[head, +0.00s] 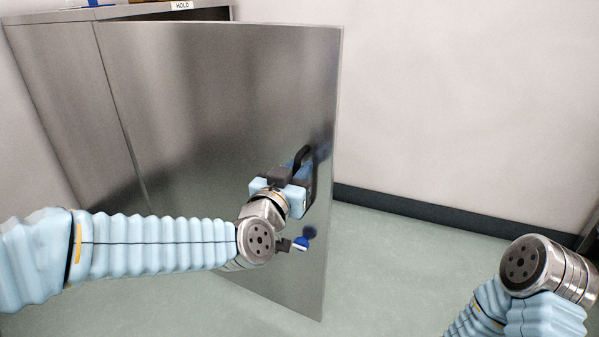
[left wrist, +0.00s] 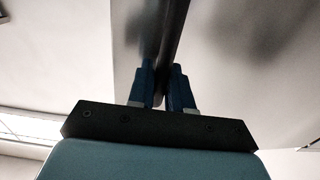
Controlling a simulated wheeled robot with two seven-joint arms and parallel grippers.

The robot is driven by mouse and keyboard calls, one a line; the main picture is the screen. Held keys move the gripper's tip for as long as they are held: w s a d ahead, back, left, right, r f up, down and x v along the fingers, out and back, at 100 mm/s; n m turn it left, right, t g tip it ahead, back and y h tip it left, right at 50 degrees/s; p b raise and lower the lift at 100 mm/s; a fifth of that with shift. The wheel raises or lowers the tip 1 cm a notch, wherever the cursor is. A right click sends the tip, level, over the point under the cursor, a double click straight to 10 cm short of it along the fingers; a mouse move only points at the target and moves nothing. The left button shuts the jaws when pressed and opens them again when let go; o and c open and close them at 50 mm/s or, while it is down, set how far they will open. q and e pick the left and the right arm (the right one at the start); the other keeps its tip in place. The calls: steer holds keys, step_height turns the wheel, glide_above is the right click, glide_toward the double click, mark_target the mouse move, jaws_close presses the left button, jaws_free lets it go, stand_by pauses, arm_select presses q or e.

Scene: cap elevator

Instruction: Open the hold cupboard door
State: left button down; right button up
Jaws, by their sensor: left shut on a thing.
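The hold cupboard (head: 55,90) stands at the left in the head view, with a HOLD label (head: 181,5) on its top front edge. Its brushed metal door (head: 215,110) stands swung out from the body, its free edge to the right of the cupboard. The dark door handle (head: 302,157) is near that free edge. My left gripper (head: 298,178) is shut on the handle. In the left wrist view, the blue fingers (left wrist: 161,88) sit on both sides of the dark handle bar (left wrist: 173,35). The door hides the cupboard's inside. My right gripper is out of view.
A pale wall (head: 450,90) with a dark skirting strip (head: 420,210) runs behind the door. The green-grey floor (head: 400,270) is clear to the right of the door. My right arm is at the lower right, apart from the door. Items partly show on the cupboard top.

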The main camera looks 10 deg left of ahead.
arm_select(q)
steer(key=shift+d, duration=0.1)
steer(key=c, duration=1.2)
jaws_free()
steer(key=b+v, duration=0.3)
steer(key=v, duration=1.1)
